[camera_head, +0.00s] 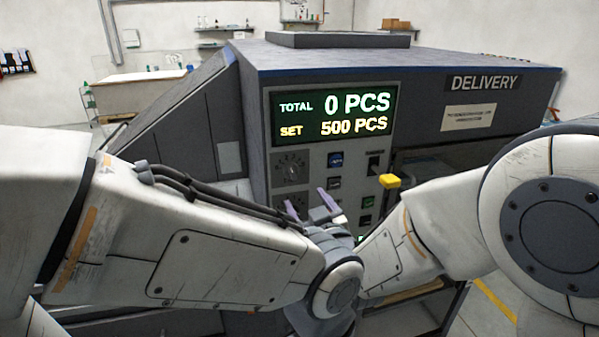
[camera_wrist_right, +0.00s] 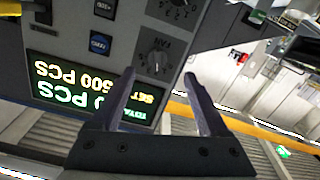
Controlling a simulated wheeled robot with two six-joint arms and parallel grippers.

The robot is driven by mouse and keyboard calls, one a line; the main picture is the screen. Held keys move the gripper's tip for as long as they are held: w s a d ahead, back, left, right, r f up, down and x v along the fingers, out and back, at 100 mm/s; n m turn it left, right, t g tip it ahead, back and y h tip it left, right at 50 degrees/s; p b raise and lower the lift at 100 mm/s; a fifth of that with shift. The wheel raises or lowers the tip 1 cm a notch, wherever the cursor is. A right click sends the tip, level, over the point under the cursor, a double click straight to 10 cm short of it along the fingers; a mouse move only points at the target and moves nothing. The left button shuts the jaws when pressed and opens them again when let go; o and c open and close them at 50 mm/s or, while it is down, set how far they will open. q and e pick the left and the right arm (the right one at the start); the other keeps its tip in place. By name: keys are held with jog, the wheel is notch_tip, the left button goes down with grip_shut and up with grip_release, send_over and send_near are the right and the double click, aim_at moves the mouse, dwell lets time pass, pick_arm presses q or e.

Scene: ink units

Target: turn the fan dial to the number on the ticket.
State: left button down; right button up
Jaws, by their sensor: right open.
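Two dark round dials with pale markings show on the machine's grey control panel: an upper dial (camera_head: 291,167) and a lower dial (camera_head: 291,203). In the upside-down right wrist view, one dial (camera_wrist_right: 155,58) lies just beyond my fingertips and another dial (camera_wrist_right: 178,8) is at the top edge. My left gripper is out of sight. I cannot identify a ticket.
A lit display (camera_head: 333,114) reads TOTAL 0 PCS, SET 500 PCS. Switches and buttons (camera_head: 335,160) sit right of the dials. A yellow knob (camera_head: 389,181) stands out near the delivery opening. A beige notice (camera_head: 468,117) hangs under the DELIVERY sign (camera_head: 484,83).

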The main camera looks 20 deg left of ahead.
aim_at(293, 173)
jog(key=shift+t, duration=0.4)
jog(key=p+x, duration=0.1)
jog(key=x, duration=0.2)
jog(key=p+x, duration=0.2)
jog(key=x, duration=0.1)
jog(key=r+p+x, duration=0.1)
jog(key=p+x, duration=0.1)
jog(key=x, duration=0.2)
jog(key=shift+a+r, duration=0.15)
jog(key=shift+a, duration=0.05)
jog(key=shift+w+a, duration=0.2)
jog(key=shift+w, duration=0.1)
